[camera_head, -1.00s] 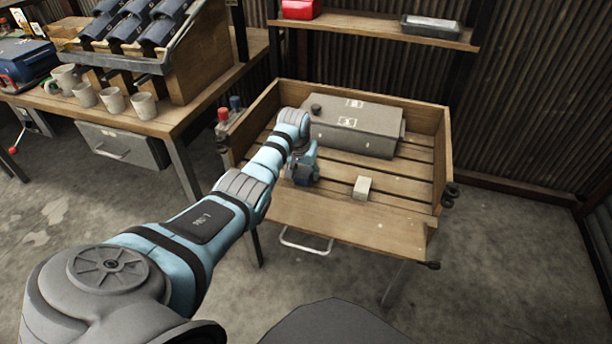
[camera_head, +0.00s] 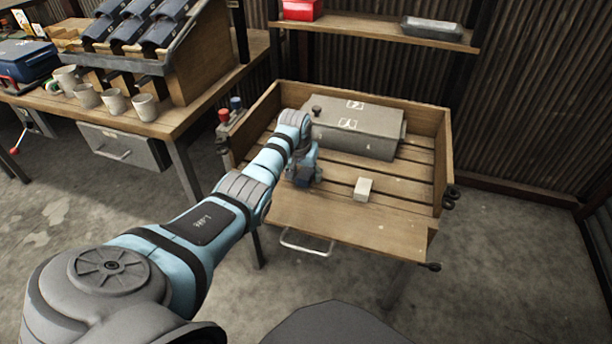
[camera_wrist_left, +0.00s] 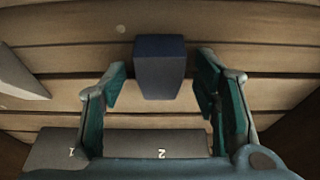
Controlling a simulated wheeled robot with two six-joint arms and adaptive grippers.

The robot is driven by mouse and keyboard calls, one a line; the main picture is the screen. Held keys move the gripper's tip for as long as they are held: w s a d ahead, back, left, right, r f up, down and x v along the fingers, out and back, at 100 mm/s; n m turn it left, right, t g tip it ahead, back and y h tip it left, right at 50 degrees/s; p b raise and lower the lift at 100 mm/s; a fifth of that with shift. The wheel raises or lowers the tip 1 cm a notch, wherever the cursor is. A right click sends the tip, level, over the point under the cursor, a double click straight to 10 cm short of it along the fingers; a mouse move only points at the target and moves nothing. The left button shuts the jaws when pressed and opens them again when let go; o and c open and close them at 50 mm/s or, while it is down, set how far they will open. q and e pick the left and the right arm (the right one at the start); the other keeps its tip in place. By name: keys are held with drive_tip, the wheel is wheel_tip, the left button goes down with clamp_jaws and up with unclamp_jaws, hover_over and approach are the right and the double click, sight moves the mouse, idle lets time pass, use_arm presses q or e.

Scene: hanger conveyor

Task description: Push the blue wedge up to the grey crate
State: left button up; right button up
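The grey crate (camera_head: 355,132) stands at the back of the wooden tray table; its marked side also shows low in the left wrist view (camera_wrist_left: 135,143). The blue wedge (camera_wrist_left: 160,67) lies on the slats in the left wrist view, apart from the crate. In the head view the dark blue wedge (camera_head: 303,181) shows only partly below my left gripper (camera_head: 306,168). In the left wrist view my left gripper (camera_wrist_left: 161,80) is open, with one finger on each side of the wedge and gaps between. My right gripper is out of view.
A small pale block (camera_head: 363,189) sits on the slats right of my left gripper. Raised wooden walls (camera_head: 441,150) edge the tray table. The slats to the right of the block are clear. A workbench with mugs (camera_head: 145,107) stands at the left.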

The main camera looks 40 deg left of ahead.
use_arm(q)
drive_tip(key=v, duration=1.2)
drive_tip(key=shift+f, duration=0.1)
